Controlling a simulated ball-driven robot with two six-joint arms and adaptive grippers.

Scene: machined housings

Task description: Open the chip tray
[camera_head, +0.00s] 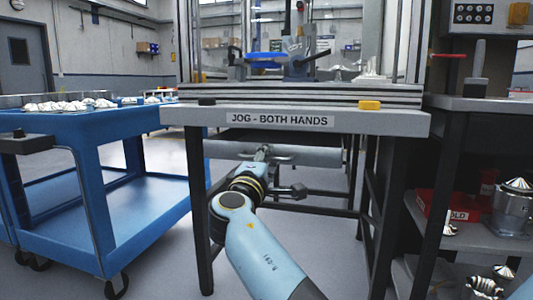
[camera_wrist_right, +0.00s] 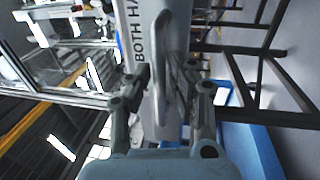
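The chip tray (camera_head: 325,157) shows as a grey front panel under the machine table, below the label "JOG - BOTH HANDS". Its bar handle (camera_wrist_right: 160,70) stands out from the panel in the right wrist view. My right gripper (camera_head: 262,152) is at the handle in the head view, at the end of the pale blue arm. In the right wrist view my right gripper (camera_wrist_right: 165,82) has its fingers apart, one on each side of the handle. Whether a finger touches the handle is hard to tell. My left gripper is in neither view.
A blue cart (camera_head: 135,215) with metal parts on top stands at left. Black table legs (camera_head: 201,210) flank the space under the machine. A shelf at right holds a red bin (camera_head: 445,207) and metal housings (camera_head: 512,209). The floor before the table is clear.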

